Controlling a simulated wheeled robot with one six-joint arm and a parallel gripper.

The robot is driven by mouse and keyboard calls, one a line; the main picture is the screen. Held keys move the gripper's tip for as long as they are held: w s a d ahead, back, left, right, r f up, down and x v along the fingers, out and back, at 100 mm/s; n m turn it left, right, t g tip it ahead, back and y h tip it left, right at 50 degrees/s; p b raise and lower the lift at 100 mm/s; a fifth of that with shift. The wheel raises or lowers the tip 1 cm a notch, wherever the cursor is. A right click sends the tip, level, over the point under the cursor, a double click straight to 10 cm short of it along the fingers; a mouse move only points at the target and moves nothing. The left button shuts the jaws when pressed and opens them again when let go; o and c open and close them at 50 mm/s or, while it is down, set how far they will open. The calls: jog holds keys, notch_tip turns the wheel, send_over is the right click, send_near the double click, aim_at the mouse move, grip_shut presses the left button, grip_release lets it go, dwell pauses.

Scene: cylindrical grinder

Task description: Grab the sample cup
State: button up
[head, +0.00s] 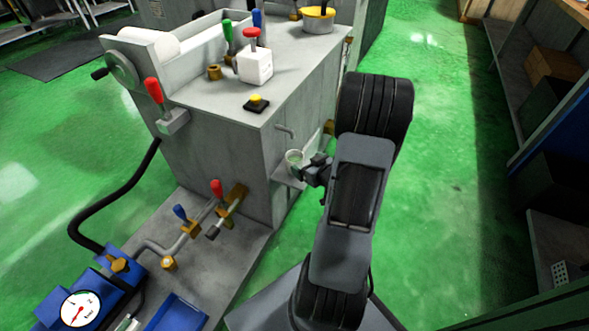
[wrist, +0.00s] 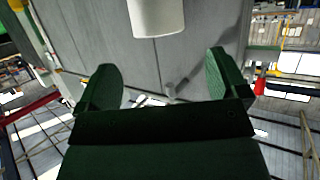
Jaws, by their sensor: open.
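The sample cup (head: 294,157) is small and whitish, and stands below a bent spout (head: 286,131) on the side of the grey machine. In the wrist view, a white rounded body that looks like the cup (wrist: 157,18) is cut off by the top edge. My gripper (head: 308,168) is close beside the cup, at its lower right in the head view. In the wrist view my gripper (wrist: 162,62) has its two green-lit fingers apart with nothing between them. The cup lies beyond the fingertips, roughly centred. Whether a finger touches it is hard to tell.
A small ledge (head: 287,178) juts from the machine (head: 225,155) below the cup. Pipes with a red-handled valve (head: 216,188) and a blue-handled valve (head: 180,212) stand to the left. Green floor (head: 440,190) is clear to the right, up to shelving (head: 560,240).

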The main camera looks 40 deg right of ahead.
aim_at(290, 153)
jog(key=shift+b+x, duration=1.7)
jog(key=shift+x, duration=3)
jog(key=shift+d, duration=0.1)
jog(key=c, duration=1.1)
jog(key=shift+o, duration=0.2)
jog(key=shift+r, duration=0.1)
jog(key=shift+r, duration=0.1)
